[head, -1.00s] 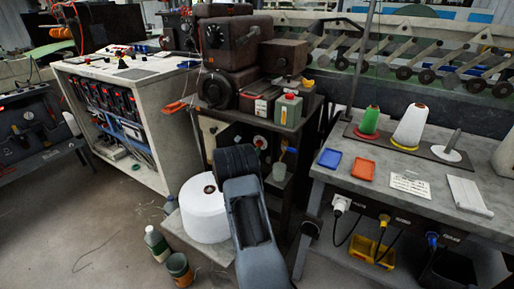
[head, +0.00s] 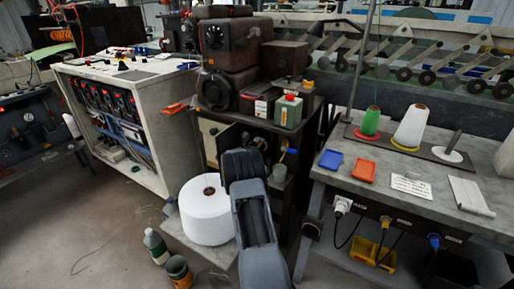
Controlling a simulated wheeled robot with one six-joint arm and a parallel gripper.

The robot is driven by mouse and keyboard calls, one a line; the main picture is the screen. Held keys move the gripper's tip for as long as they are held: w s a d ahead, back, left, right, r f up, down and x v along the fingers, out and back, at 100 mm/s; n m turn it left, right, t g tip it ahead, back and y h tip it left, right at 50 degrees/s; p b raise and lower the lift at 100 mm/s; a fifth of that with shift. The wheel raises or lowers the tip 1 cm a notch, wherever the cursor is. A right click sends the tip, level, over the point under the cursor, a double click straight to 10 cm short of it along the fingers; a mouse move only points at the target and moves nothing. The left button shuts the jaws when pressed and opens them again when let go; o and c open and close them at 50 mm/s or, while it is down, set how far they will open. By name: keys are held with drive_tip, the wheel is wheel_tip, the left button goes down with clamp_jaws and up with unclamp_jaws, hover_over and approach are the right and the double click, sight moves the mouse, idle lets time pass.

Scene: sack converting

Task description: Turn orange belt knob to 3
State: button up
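I cannot make out an orange belt knob for certain in the head view. A light sloping control panel (head: 122,62) with several small dark and red knobs or buttons tops the white cabinet at the left. They are too small for me to read any numbers or settings. My dark grey arm rises at the bottom centre, in front of the dark machine stand. My gripper is not in view, so I cannot see its fingers or whether it holds anything.
A green-white bottle (head: 156,246) and a small bucket (head: 178,271) stand on the floor. A grey table (head: 400,195) with trays and cones is at the right. The lower left floor is mostly clear.

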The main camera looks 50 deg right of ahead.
drive_tip(key=c, duration=0.5)
drive_tip(key=shift+c, duration=0.2)
drive_tip(key=shift+f+m+b, duration=0.1)
drive_tip(key=shift+m+b, duration=0.2)
drive_tip(key=shift+b, duration=0.15)
drive_tip(key=shift+s+m+b, duration=0.1)
drive_tip(key=shift+m+b, duration=5.8)
drive_tip(key=shift+b, duration=2)
drive_tip(key=o, duration=0.9)
